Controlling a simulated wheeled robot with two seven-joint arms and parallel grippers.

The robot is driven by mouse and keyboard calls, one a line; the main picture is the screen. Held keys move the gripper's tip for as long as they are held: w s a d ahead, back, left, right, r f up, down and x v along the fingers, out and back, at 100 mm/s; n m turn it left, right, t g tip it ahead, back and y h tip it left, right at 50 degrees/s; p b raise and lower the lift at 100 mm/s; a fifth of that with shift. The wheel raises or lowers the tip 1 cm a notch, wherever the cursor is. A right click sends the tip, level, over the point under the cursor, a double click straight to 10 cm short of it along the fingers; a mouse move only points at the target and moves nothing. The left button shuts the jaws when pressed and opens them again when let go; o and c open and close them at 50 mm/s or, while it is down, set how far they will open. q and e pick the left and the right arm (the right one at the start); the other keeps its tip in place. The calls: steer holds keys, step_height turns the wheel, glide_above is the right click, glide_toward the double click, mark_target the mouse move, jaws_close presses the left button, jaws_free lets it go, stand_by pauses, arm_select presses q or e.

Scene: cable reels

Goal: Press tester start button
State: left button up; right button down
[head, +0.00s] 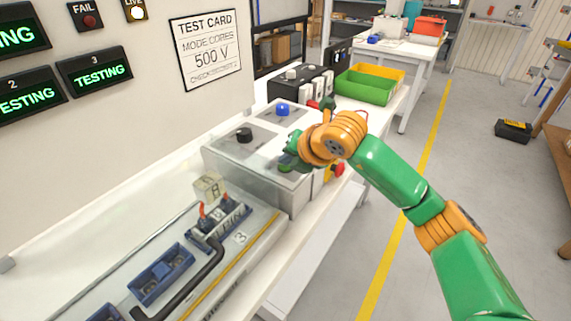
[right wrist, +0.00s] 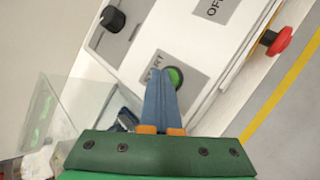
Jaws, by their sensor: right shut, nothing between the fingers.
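The tester is a light grey box (head: 232,155) on the bench with a black knob (head: 244,134) and a blue knob (head: 282,109) on top. In the right wrist view its green start button (right wrist: 176,77) sits on a grey plate marked START (right wrist: 153,65). My right gripper (right wrist: 160,78) is shut and empty, its blue fingertips beside the button and partly covering it. I cannot tell whether they touch it. In the head view my right gripper (head: 287,163) is over the tester's front right part, and my wrist hides much there. My left gripper is not in view.
A red stop button (head: 338,170) is on the tester's right side; it also shows in the right wrist view (right wrist: 278,40). Wall displays (head: 95,74) read TESTING, and the LIVE lamp (head: 136,12) is lit. A clear cover (head: 130,225) and blue cable fixture (head: 160,275) lie nearer. Green bin (head: 365,85) stands behind.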

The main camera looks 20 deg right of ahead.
mark_target(287, 169)
steer(key=shift+r+p, duration=0.5)
steer(key=shift+r, duration=0.3)
step_height(287, 169, up, 5)
steer(key=p, duration=0.3)
steer(key=shift+r, duration=0.1)
